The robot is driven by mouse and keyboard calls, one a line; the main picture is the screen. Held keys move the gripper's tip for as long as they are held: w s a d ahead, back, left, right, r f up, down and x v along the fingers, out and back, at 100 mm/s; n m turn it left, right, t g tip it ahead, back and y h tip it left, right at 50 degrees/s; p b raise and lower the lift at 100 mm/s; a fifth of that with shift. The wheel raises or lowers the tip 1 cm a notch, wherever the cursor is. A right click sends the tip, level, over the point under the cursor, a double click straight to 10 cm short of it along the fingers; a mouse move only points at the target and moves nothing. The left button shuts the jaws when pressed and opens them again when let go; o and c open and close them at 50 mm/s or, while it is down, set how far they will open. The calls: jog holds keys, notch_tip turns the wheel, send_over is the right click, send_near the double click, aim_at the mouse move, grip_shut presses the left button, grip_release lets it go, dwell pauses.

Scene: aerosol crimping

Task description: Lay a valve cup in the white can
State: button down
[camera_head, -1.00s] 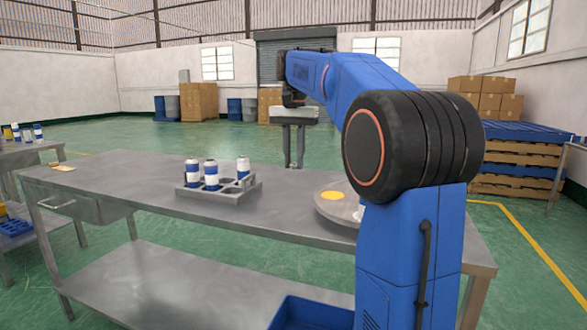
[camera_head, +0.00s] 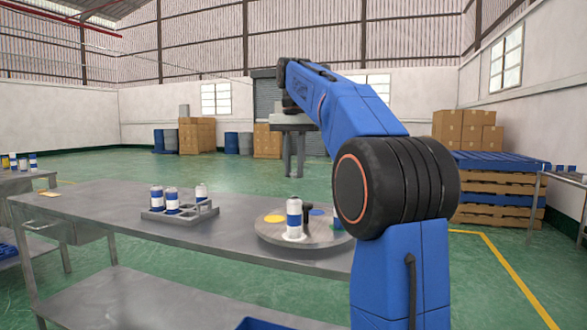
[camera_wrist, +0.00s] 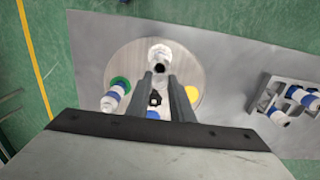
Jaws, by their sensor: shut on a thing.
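A white can with a blue band (camera_head: 294,222) stands upright at the front of the round turntable (camera_head: 275,238). In the wrist view this can (camera_wrist: 159,50) is seen from above, just beyond my fingertips. My gripper (camera_head: 293,174) hangs above the turntable, with clear air between fingers and can in the head view. Its two fingers (camera_wrist: 161,78) are close together in the wrist view. A small dark shape shows at the tips against the can's top. I cannot make out clearly whether it is a held valve cup or the can's opening.
The turntable also carries a yellow disc (camera_head: 273,218), a blue disc (camera_head: 317,212), a black centre piece (camera_head: 308,211) and another blue-banded can (camera_wrist: 113,98) by a green disc (camera_wrist: 121,82). A grey rack (camera_head: 180,217) with cans stands left; bare tabletop lies between.

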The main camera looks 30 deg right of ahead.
aim_at(294, 174)
jog(key=shift+f, duration=2.65)
jog(key=c, duration=0.9)
grip_release()
jog(key=shift+r, duration=0.1)
jog(key=shift+r, duration=3.45)
jog(key=shift+a, duration=0.1)
